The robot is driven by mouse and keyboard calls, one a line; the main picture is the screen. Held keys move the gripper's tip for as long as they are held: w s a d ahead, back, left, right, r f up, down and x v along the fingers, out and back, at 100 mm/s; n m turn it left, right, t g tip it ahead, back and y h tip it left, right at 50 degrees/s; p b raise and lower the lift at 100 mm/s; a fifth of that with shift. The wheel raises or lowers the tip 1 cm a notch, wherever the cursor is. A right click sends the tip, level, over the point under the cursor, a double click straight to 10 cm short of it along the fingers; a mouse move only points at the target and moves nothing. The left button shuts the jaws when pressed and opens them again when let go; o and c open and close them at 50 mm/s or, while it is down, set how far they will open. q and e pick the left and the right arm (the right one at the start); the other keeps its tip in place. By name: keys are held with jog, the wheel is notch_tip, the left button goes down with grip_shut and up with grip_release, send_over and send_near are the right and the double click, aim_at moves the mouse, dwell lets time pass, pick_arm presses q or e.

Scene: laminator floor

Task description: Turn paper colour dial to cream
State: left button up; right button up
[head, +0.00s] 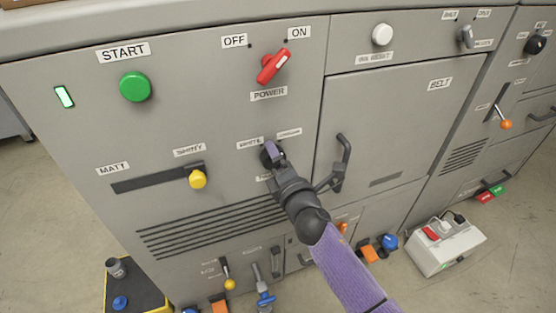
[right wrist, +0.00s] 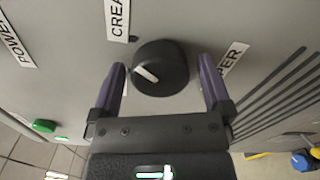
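The paper colour dial (right wrist: 165,70) is a round black knob with a white pointer line, in the right wrist view. The pointer faces left and slightly up in that view. The CREAM label (right wrist: 117,18) is up and left of the dial, partly cut off. The PAPER label (right wrist: 233,60) is to its right. My right gripper (right wrist: 161,80) is open, one finger on each side of the dial, with gaps showing. In the head view my right gripper (head: 272,153) covers most of the dial, beside the WHITE label (head: 250,143). My left gripper is not in view.
Above the dial is the red POWER switch (head: 273,67). A yellow slider knob (head: 198,179) is to the left, and a grey door handle (head: 342,155) is close on the right. A green START button (head: 135,87) is at upper left.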

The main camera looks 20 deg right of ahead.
jog(key=s+p, duration=0.2)
jog(key=s, duration=0.8)
jog(key=shift+d, duration=0.15)
